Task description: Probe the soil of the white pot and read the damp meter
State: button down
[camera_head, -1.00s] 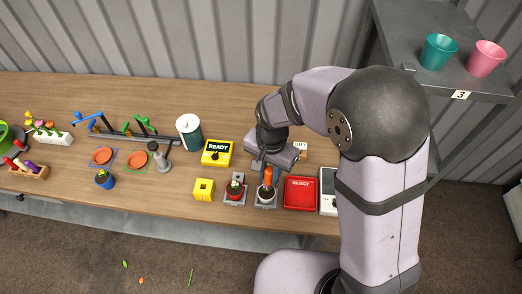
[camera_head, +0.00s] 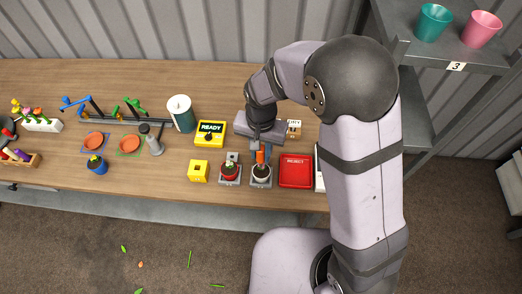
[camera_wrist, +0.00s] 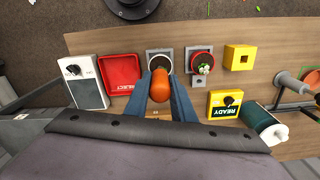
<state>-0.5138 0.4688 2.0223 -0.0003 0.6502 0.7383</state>
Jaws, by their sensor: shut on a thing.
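My gripper (camera_head: 260,150) is shut on an orange-handled probe (camera_head: 260,157), held above the white pot (camera_head: 261,180) at the table's front. In the wrist view the orange handle (camera_wrist: 160,88) sits between the two blue-grey fingers, with the white pot (camera_wrist: 152,53) just beyond it. The pot holds dark soil. The handle hides the probe's lower part, so I cannot tell whether its tip is in the soil. The yellow damp meter (camera_head: 210,134) reads READY; it also shows in the wrist view (camera_wrist: 226,112).
A red pot (camera_head: 229,173) with a plant stands left of the white pot, and a red REJECT tray (camera_head: 296,171) stands right. A yellow block (camera_head: 198,171) with an opening is farther left. A small DRY sign (camera_head: 294,126) stands behind, and a teal-and-white canister (camera_head: 181,114) is behind left.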

aim_at(261, 162)
jog(key=shift+f+b, duration=1.75)
jog(key=shift+f, duration=0.55)
jog(key=shift+f, duration=0.6)
dwell(1.3)
jog(key=shift+r, duration=0.1)
jog(key=shift+r+p, duration=3)
jog(key=shift+r, duration=0.45)
